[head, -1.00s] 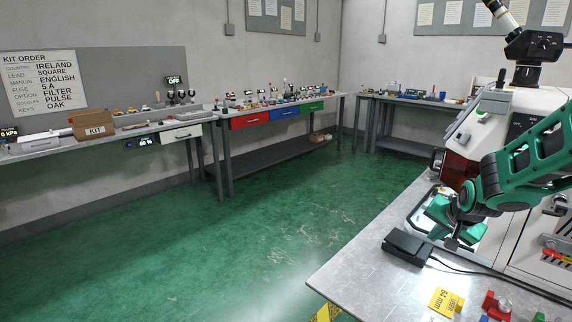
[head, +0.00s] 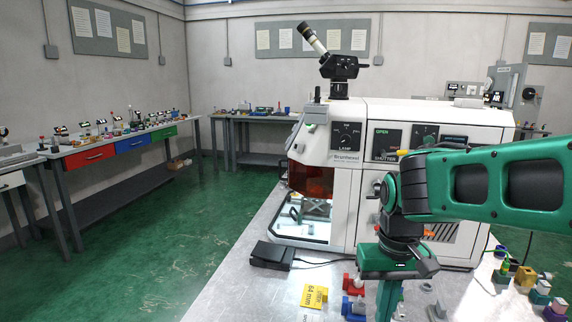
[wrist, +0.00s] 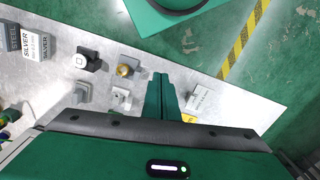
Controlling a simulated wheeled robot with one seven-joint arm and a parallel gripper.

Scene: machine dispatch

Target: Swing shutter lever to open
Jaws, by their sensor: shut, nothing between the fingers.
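The white machine (head: 345,150) stands on the metal bench. Its dark shutter panel (head: 384,138) shows green OPEN lettering at the top and SHUTTER below. A small orange tip (head: 402,152) shows at the panel's lower right and may be the lever; my arm passes close in front, so its full shape and position are hidden. My gripper (head: 388,300) points down over the bench in front of the machine, below and apart from the panel. In the wrist view its green fingers (wrist: 162,95) are together, with nothing between them.
A black pedal-like box (head: 272,255) with a cable lies at the bench's left. A yellow 64 mm tag (head: 314,296), red and blue fixtures (head: 352,296) and several small blocks (head: 540,290) lie near my gripper. Green floor is clear on the left.

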